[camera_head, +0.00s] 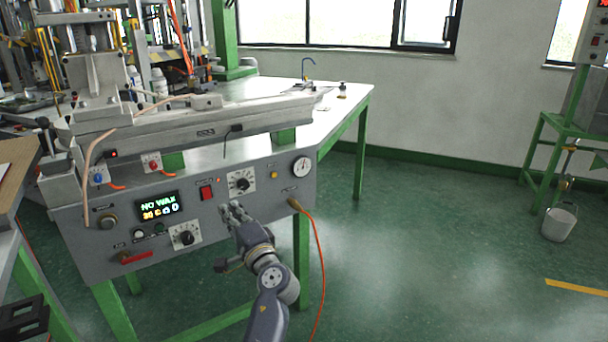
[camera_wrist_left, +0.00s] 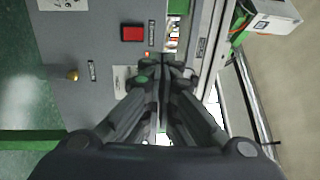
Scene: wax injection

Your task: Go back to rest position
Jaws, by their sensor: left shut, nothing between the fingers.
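My left gripper (camera_head: 232,212) is in front of the grey control panel of the wax injection machine (camera_head: 262,205), just below a round dial. Its fingers are shut with nothing between them; they also show shut in the left wrist view (camera_wrist_left: 165,70). The panel carries a lit display (camera_head: 159,207) reading "NO WAX", a red switch (camera_head: 206,192), an upper dial (camera_head: 241,182), a lower dial (camera_head: 186,236) and a pressure gauge (camera_head: 302,167). Whether the fingertips touch the panel I cannot tell. My right gripper is not in view.
The machine stands on green legs (camera_head: 302,262). An orange hose (camera_head: 320,262) hangs from the panel's right side to the floor. A white table (camera_head: 335,104) extends behind. The green floor (camera_head: 430,250) between is clear.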

